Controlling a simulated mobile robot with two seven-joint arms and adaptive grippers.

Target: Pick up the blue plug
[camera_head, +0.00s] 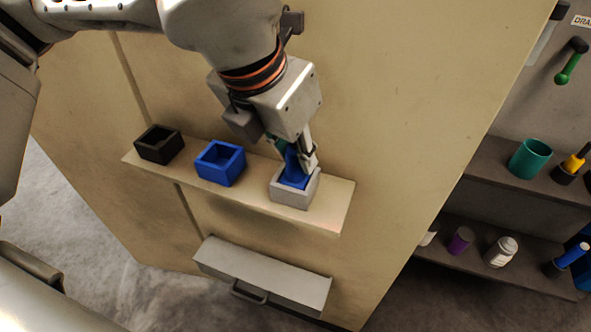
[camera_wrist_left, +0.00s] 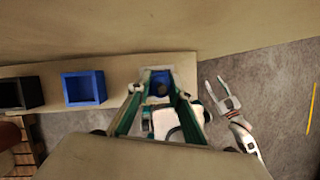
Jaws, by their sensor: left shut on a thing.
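The blue plug (camera_head: 291,163) is between the fingers of my left gripper (camera_head: 296,158), at the pale grey square box (camera_head: 291,199) on the right end of the shelf. My left gripper points down and is shut on the plug. In the left wrist view, blue (camera_wrist_left: 160,88) shows between the fingertips, inside the pale box. The fingers hide part of the plug, and I cannot tell how deep it sits. What looks like my right gripper (camera_wrist_left: 225,100) shows only in the left wrist view, open and empty, right of the shelf.
A blue open box (camera_head: 220,163) and a black open box (camera_head: 159,144) stand left on the same narrow shelf (camera_head: 335,208). A grey drawer with a handle (camera_head: 250,293) juts out below. Dark shelves at right hold a green cup (camera_head: 530,158), a white bottle (camera_head: 501,252) and other items.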

